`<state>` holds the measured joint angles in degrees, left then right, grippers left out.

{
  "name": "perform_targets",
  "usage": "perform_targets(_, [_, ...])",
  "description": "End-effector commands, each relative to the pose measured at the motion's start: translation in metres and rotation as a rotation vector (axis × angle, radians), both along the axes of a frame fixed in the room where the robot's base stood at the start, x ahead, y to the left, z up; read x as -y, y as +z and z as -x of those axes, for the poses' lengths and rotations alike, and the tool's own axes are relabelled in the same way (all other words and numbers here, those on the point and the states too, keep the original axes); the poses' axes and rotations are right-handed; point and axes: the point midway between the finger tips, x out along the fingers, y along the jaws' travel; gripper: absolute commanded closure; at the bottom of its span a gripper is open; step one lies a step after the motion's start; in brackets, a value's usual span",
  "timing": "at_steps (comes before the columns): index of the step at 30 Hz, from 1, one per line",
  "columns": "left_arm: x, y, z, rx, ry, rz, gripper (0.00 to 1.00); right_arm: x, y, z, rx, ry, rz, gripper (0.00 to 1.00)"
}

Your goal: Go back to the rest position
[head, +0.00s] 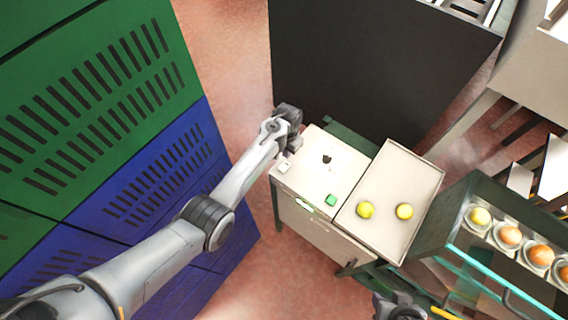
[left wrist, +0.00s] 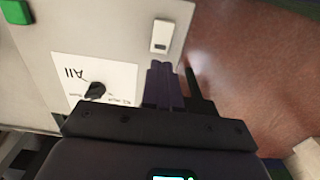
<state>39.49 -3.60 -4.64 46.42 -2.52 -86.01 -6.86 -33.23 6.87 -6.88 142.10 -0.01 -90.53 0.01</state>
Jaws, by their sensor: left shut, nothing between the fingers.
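My left gripper (head: 294,142) is at the left edge of a white control cabinet (head: 312,178), with its arm reaching in from the lower left. In the left wrist view the dark fingers (left wrist: 168,78) are together and empty, beside the cabinet's edge and close to a white rocker switch (left wrist: 161,36). A black knob (left wrist: 95,91) on a white label and a green button (left wrist: 16,11) are on the cabinet top. A grey part of my right arm's end (head: 400,306) shows at the bottom edge of the head view; its fingers cannot be made out.
A tray (head: 385,222) beside the cabinet holds two yellow fruits (head: 366,210). A sorting rack (head: 470,245) with several round fruits stands at right. Green and blue crates (head: 165,180) stack at left, near my left arm. A black cabinet (head: 370,60) stands behind.

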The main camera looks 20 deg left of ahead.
Motion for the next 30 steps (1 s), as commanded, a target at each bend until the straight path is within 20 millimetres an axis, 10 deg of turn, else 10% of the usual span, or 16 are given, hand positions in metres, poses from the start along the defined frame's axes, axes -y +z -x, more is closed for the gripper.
perform_targets(20, [-0.002, 0.004, 0.004, 0.002, 0.003, 0.0, 1.0, -0.001, 0.008, 0.0, 0.0, -0.002, -0.003, 0.57])
perform_targets(30, [-0.022, -0.016, 0.071, 0.072, 0.05, -0.007, 1.0, 0.001, 0.015, 0.0, 0.0, 0.004, 0.005, 0.57])
